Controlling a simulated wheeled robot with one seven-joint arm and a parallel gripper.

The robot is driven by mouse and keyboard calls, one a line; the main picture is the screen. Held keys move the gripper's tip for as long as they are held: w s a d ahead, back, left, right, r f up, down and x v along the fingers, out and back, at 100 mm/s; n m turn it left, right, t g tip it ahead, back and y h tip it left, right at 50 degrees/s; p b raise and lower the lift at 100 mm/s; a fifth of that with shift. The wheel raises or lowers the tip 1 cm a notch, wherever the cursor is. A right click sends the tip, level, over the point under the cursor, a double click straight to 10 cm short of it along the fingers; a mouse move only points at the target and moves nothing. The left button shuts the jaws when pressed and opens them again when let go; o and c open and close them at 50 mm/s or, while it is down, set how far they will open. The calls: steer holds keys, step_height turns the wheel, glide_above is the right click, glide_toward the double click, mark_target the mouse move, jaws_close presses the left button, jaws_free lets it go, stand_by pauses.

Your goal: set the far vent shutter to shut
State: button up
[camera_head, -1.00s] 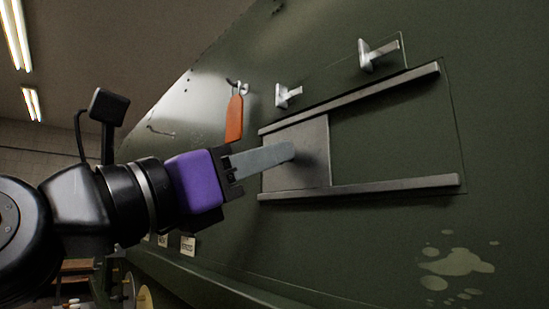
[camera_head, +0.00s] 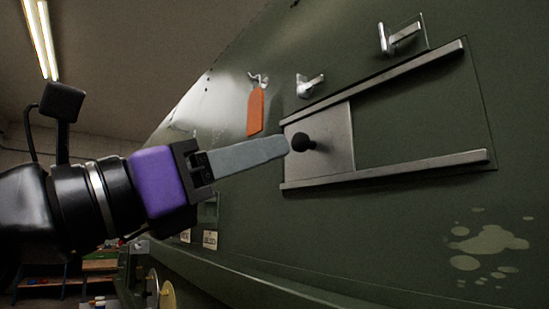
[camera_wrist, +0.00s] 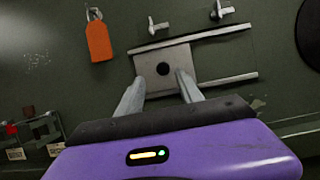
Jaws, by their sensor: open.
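The vent shutter (camera_head: 325,160) is a grey metal plate with a round black knob (camera_head: 301,143), sitting at the left end of two slanted rails on the green panel. The bare green panel between the rails lies to its right. In the wrist view the shutter (camera_wrist: 150,62) and its knob (camera_wrist: 163,69) lie ahead of my gripper (camera_wrist: 160,85), roughly between its two fingers. My gripper (camera_head: 285,146) is open and empty, its fingertips close to the knob in the head view. I cannot tell whether they touch it.
An orange tag (camera_head: 255,111) hangs from a hook left of the shutter. Two silver latches (camera_head: 308,85) (camera_head: 401,38) stick out above the upper rail (camera_head: 385,78). The lower rail (camera_head: 400,170) runs below. Small labels (camera_head: 210,239) show at lower left.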

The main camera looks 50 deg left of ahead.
steer(key=v, duration=0.2)
steer(key=shift+s+f, duration=0.1)
steer(key=shift+s, duration=0.15)
stand_by(0.5)
